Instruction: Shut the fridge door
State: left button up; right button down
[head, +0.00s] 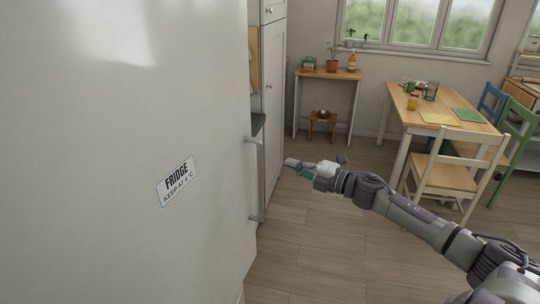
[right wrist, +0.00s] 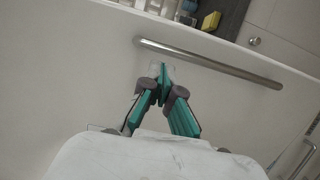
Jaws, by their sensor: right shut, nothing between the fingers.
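The fridge is a large white panel (head: 110,150) filling the left of the head view, with a "FRIDGE" label (head: 177,181) on it. An upright bar handle (head: 262,180) stands out at its right edge. I cannot tell from this angle how far the door stands open. In the right wrist view, the white panel (right wrist: 60,75) bears a long metal handle (right wrist: 210,62) just beyond my fingers. My right gripper (head: 288,163) is to the right of the handle in the head view. It is shut and empty, its green fingers (right wrist: 163,85) together, and appears apart from the handle. My left gripper is out of view.
A tall white cabinet (head: 273,100) stands behind the fridge. A small side table (head: 328,74) with plants and a dining table (head: 425,105) with chairs stand further back. The wooden floor (head: 310,250) in front is clear. Another handle (right wrist: 303,160) shows at the wrist view's lower right.

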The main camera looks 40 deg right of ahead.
jog(key=p+x, duration=0.3)
jog(key=x, duration=0.5)
dwell(0.4)
